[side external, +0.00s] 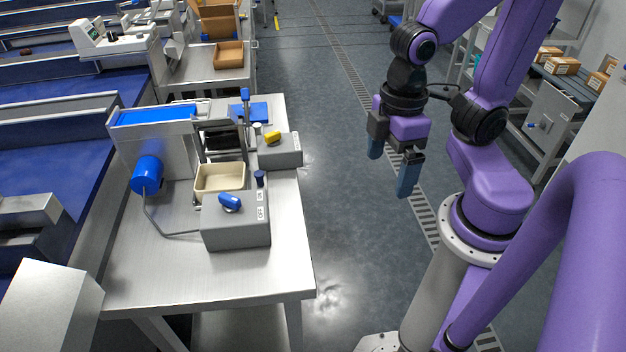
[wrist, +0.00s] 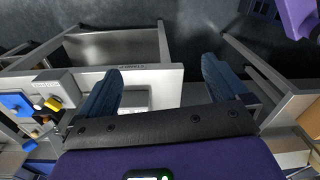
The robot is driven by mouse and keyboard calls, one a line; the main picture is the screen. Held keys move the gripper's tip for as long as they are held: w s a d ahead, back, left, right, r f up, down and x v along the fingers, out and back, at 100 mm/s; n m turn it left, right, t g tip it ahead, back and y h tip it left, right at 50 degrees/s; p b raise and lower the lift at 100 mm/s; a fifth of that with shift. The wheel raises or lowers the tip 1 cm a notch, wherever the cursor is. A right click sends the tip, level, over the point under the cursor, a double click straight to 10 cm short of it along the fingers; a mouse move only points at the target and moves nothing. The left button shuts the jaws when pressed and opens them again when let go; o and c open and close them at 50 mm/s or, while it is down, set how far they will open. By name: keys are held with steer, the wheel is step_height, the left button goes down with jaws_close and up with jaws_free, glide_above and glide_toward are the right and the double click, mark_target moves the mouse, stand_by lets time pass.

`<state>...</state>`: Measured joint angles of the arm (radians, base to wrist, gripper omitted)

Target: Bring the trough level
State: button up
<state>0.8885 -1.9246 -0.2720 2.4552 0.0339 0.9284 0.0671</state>
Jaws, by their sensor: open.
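In the side external view, what looks like the trough (side external: 224,139) is a dark piece in a metal frame, beside the blue belt's end and behind a cream bin (side external: 220,178). Its tilt is hard to judge. A grey box with a blue knob (side external: 230,202) stands in front of the bin. Another grey box with a yellow knob (side external: 272,137) stands to the right of the frame. My gripper (side external: 391,168) is open and empty above the floor, right of the table and well apart from it. In the wrist view my gripper's fingers (wrist: 162,78) are spread with nothing gripped.
The steel table (side external: 200,278) has bare space at its front. A short blue-belted conveyor (side external: 155,115) with a blue motor (side external: 147,174) stands on its left. A blue post (side external: 245,97) rises behind the frame. The floor (side external: 340,200) between table and arm is clear.

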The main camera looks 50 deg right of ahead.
steer(key=shift+s+d+f+n, duration=0.2)
steer(key=shift+s+d+n, duration=0.1)
steer(key=shift+s+n, duration=0.25)
steer(key=shift+c, duration=0.3)
steer(key=shift+n, duration=0.25)
steer(key=c, duration=0.5)
steer(key=w+a+r, duration=0.1)
steer(key=w+a+m, duration=0.1)
steer(key=w, duration=0.1)
steer(key=w+a+r+m, duration=0.1)
steer(key=w, duration=0.1)
steer(key=shift+a+r, duration=0.15)
steer(key=shift+r, duration=0.15)
steer(key=c, duration=0.4)
steer(key=w+a+r+m, duration=0.2)
steer(key=w+r+m, duration=0.2)
steer(key=w, duration=0.7)
steer(key=w+a+r+m, duration=0.2)
steer(key=w+r+m, duration=0.2)
steer(key=w, duration=0.7)
step_height(320, 180, up, 3)
steer(key=m, duration=1.1)
glide_above(244, 89)
step_height(244, 89, down, 17)
steer(key=shift+f, duration=0.2)
